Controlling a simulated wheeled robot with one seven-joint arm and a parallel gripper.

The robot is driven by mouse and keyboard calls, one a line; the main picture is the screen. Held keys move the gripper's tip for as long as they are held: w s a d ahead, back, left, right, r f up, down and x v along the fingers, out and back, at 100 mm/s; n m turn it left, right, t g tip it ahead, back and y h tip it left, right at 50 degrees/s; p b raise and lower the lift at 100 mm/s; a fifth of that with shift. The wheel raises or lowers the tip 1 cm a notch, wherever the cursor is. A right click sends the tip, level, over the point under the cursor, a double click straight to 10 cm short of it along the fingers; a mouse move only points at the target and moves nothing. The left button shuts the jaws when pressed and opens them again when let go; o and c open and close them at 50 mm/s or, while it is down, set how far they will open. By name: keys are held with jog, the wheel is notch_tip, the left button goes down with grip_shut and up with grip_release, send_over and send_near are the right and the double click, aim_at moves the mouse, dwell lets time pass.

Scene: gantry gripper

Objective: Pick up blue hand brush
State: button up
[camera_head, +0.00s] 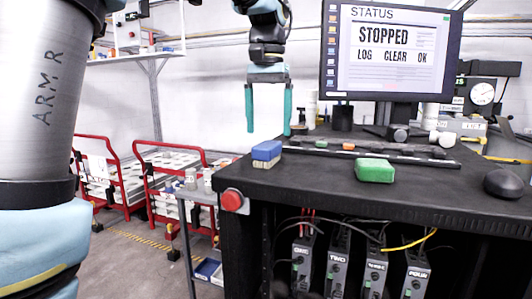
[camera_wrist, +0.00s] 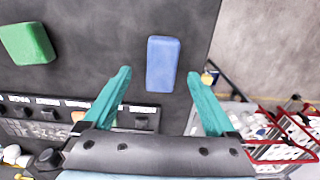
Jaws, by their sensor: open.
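The blue hand brush (camera_head: 267,151) is a small block with a blue top and a pale underside, on the black tabletop near its left corner. It also shows in the wrist view (camera_wrist: 163,62), top up, near the table's edge. My gripper (camera_head: 268,132) has teal fingers, points down and hangs above the brush. In the wrist view its two fingers (camera_wrist: 159,73) are spread wide, one toward each side of the brush, with nothing between them that they touch. The brush's underside is hidden in the wrist view.
A similar green block (camera_head: 375,170) lies to the right on the tabletop. Behind is a dark strip (camera_head: 360,152) with small items, then a monitor (camera_head: 390,50). A red button (camera_head: 232,199) sits on the table's front corner. Red-framed carts (camera_head: 170,160) stand left of the table.

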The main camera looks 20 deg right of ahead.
aim_at(267, 144)
jog(key=shift+a+f+p, duration=0.15)
jog(key=shift+f+p, duration=0.5)
jog(key=shift+f, duration=2.5)
grip_shut()
